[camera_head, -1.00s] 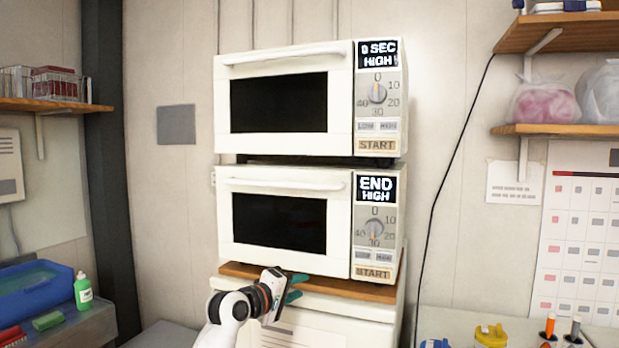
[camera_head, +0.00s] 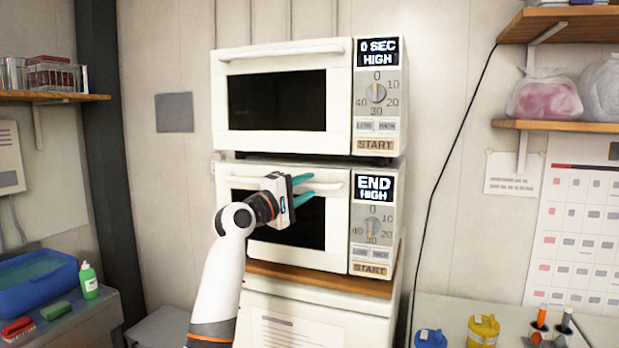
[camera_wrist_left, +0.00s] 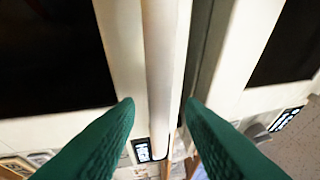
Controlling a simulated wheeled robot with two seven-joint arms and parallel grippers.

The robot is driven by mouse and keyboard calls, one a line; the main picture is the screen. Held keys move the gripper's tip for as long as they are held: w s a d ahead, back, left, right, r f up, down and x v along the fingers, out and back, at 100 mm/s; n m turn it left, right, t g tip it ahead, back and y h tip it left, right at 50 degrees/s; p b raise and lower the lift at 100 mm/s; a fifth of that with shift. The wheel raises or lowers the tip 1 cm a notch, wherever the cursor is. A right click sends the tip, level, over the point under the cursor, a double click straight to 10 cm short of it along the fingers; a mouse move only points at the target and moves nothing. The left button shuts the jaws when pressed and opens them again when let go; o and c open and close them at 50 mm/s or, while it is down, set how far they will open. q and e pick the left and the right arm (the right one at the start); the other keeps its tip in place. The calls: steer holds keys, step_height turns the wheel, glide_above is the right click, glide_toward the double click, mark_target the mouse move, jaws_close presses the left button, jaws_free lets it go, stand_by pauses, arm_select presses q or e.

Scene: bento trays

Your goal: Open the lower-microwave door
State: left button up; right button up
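The lower microwave (camera_head: 340,222) is white, with a dark window and a display reading END HIGH. Its door looks shut. A white bar handle (camera_head: 334,186) runs across the top of the door, partly hidden by my left gripper (camera_head: 312,184). That gripper's teal fingers are open and point at the handle. In the left wrist view, the handle (camera_wrist_left: 162,60) runs between the two fingertips (camera_wrist_left: 160,102), with a visible gap on each side. Whether the fingertips reach past the bar is hard to tell. My right gripper is not in view.
The upper microwave (camera_head: 340,100) stands just above, its door shut. A wooden board (camera_head: 320,280) lies under the lower microwave, on a white cabinet (camera_head: 300,310). Shelves stand at both sides. A blue tub (camera_head: 35,295) is at left, and yellow and blue containers (camera_head: 483,328) are at lower right.

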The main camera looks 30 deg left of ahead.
arm_select(q)
steer(key=shift+x, duration=0.95)
jaws_close()
steer(key=shift+s+f, duration=0.1)
steer(key=shift+s, duration=0.05)
